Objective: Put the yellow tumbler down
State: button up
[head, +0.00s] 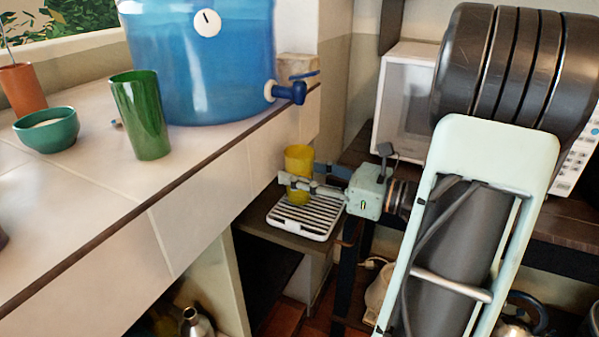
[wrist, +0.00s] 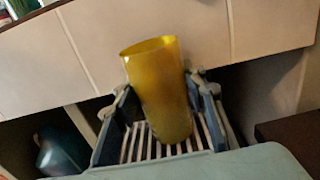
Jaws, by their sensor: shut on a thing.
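The yellow tumbler (head: 299,161) is upright in the head view, over a white drip tray with dark slats (head: 314,221) on a low wooden shelf below the counter. My gripper (head: 298,187) is shut on the tumbler from the right, its fingers around the lower part. In the wrist view the tumbler (wrist: 158,92) stands between my two fingers, mouth up and looking slightly tilted, with the slats of the tray (wrist: 206,132) behind and below it. I cannot tell whether its base touches the slats.
The blue water dispenser (head: 190,70) with its tap (head: 292,90) stands on the tiled counter (head: 75,200), above and left of the tray. A green tumbler (head: 140,115) and a green bowl (head: 46,130) are on the counter. A white microwave (head: 402,95) stands behind my arm.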

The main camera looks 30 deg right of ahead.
jog(key=o, duration=1.3)
jog(key=shift+f, duration=0.1)
jog(key=shift+d+r, duration=0.1)
jog(key=shift+r, duration=0.15)
jog(key=p+v, duration=0.3)
jog(key=v, duration=0.9)
jog(key=shift+f, duration=0.1)
